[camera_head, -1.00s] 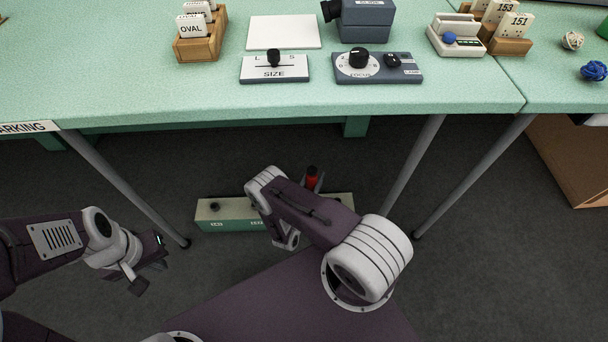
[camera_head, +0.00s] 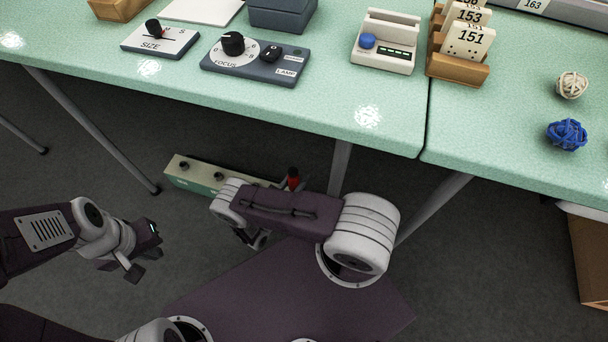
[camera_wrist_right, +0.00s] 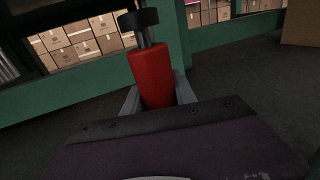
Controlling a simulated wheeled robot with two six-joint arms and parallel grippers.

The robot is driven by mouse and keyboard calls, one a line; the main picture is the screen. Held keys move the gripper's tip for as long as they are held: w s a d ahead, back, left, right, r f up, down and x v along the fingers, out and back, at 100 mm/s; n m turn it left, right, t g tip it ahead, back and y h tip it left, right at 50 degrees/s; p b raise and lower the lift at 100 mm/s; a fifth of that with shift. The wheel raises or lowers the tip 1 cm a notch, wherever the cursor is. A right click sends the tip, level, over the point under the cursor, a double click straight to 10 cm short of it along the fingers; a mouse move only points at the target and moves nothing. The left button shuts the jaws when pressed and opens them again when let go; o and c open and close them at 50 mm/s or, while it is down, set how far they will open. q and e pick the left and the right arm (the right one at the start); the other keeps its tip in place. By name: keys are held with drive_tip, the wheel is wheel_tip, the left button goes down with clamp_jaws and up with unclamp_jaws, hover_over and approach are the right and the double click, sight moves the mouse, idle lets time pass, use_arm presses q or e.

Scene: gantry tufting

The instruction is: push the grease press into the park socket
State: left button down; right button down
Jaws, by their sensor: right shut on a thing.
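The grease press, red with a dark cap (camera_head: 293,182), stands upright beyond my right forearm in the head view. In the right wrist view its red body (camera_wrist_right: 152,75) is between the fingers of my right gripper (camera_wrist_right: 158,97), which is shut on it. The low box with a pale top (camera_head: 197,169) and dark round fittings is under the table, left of the press. I cannot tell which fitting is the park socket; part of the box is hidden behind my arm. My left gripper (camera_head: 147,254) is open and empty over the floor at the left.
The green table (camera_head: 330,112) overhangs the box, with grey legs (camera_head: 340,168) close to my right arm. A size panel (camera_head: 160,40), a focus panel (camera_head: 255,60) and yarn balls (camera_head: 566,134) are on top. A cardboard box (camera_head: 588,250) stands at the right. Dark floor is open at lower left.

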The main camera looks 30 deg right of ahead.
drive_tip(key=shift+f, duration=0.15)
wheel_tip(320, 180, down, 5)
drive_tip(key=b, duration=0.4)
drive_tip(key=shift+b, duration=0.3)
drive_tip(key=shift+f+b, duration=0.1)
drive_tip(key=shift+b, duration=0.25)
idle(0.8)
drive_tip(key=shift+f+b, duration=1.25)
drive_tip(key=shift+f, duration=0.1)
drive_tip(key=c, duration=0.9)
unclamp_jaws()
